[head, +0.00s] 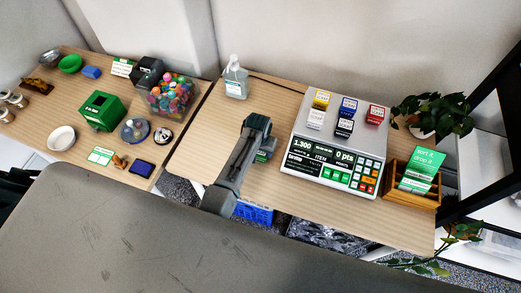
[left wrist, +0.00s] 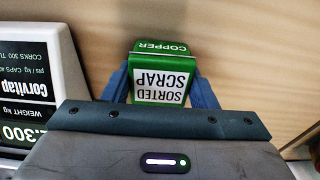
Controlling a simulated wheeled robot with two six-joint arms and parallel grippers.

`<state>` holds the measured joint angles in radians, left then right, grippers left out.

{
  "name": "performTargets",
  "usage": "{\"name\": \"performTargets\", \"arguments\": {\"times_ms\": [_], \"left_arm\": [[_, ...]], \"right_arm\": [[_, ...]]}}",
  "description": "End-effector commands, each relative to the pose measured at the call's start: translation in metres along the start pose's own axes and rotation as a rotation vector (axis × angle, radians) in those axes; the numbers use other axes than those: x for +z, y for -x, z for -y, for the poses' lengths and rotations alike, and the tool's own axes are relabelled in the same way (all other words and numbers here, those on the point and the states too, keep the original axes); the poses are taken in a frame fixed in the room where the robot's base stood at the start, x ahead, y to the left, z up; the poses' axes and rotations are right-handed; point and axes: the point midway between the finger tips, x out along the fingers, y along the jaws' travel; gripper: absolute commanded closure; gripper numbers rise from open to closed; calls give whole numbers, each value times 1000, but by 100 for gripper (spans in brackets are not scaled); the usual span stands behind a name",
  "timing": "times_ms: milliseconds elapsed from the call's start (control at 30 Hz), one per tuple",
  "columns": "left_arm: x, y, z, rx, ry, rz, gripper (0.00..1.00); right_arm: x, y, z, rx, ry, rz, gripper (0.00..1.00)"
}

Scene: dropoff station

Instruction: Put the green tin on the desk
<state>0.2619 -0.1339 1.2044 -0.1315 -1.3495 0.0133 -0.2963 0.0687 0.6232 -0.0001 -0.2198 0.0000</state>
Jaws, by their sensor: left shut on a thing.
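The green tin (left wrist: 163,62), with a white "SORTED SCRAP" label and "COPPER" on its edge, is between the two blue-grey fingers of my left gripper (left wrist: 165,85) in the left wrist view. The fingers are shut on its sides. In the head view my left gripper (head: 264,150) is over the wooden desk (head: 205,150), left of the scale, and mostly covers the tin; a little green shows. I cannot tell whether the tin touches the desk. My right gripper is in neither view.
A scale (head: 330,150) bearing several small coloured boxes stands just right of my left gripper. A wooden card box (head: 411,196) and a plant (head: 433,115) are farther right. A sanitizer bottle (head: 235,80) stands at the back. The desk left of my gripper is clear.

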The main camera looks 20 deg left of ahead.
Motion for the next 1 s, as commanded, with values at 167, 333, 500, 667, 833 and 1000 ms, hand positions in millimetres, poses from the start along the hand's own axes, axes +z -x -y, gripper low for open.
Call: {"name": "performTargets", "arguments": {"times_ms": [167,333,500,667,833,1000], "left_arm": [[0,0,0,0,0,0,26],[0,0,0,-1,0,-1,26],[-1,6,0,0,0,-3,26],[-1,26,0,0,1,-4,26],[-1,60,0,-1,1,-6,26],[-1,94,0,1,1,-5,26]], "right_arm": [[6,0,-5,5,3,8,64],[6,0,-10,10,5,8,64],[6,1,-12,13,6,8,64],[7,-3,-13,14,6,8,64],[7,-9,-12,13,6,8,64],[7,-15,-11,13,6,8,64]]}}
